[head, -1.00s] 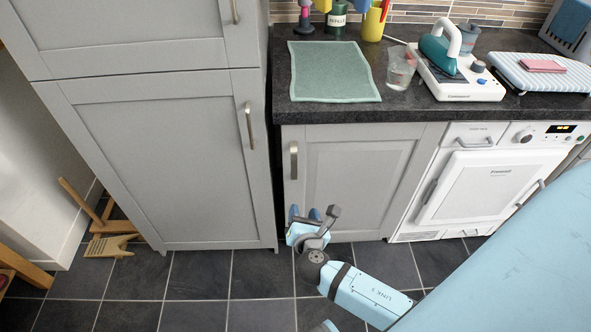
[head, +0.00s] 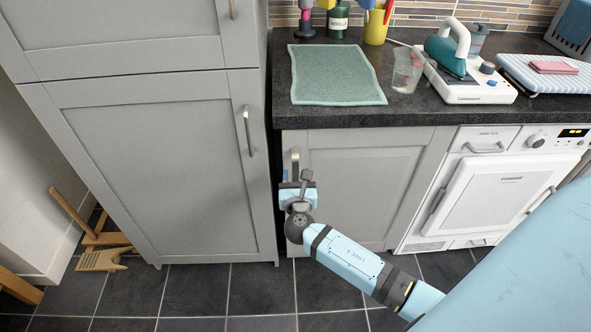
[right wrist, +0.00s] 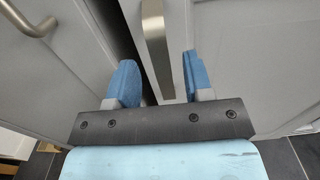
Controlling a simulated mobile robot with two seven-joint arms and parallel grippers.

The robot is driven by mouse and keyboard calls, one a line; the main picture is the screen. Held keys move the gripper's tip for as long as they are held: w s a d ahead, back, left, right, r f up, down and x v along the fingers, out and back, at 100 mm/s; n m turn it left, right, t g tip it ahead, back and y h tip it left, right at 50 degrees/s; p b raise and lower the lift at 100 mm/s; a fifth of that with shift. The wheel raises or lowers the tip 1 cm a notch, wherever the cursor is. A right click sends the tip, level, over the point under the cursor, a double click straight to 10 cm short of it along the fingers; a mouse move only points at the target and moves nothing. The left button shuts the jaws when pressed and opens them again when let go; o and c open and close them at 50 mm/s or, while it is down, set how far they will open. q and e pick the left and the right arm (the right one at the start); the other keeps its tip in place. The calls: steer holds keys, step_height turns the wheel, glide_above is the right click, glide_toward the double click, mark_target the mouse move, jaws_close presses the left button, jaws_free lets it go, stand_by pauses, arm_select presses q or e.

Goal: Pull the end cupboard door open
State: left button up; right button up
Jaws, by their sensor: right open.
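The end cupboard door (head: 362,190) is a grey panel under the worktop, and it looks shut. Its vertical metal handle (head: 295,163) is near its left edge; it also shows in the right wrist view (right wrist: 155,40). My right gripper (head: 291,180) is in front of the handle's lower part. In the right wrist view my right gripper (right wrist: 160,82) is open, with one blue finger on each side of the handle. I cannot tell whether either finger touches it. The handle's lower end is partly hidden by the gripper in the head view. My left gripper is not in view.
A tall grey cupboard (head: 160,170) with its own handle (head: 248,130) stands close on the left. A white appliance (head: 487,190) is to the right. The dark worktop (head: 330,115) overhangs above, carrying a green mat (head: 337,75) and a glass (head: 407,70).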

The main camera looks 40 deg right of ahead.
mark_target(296, 169)
steer(key=shift+x, duration=1.7)
jaws_close()
steer(key=shift+s+a, duration=0.1)
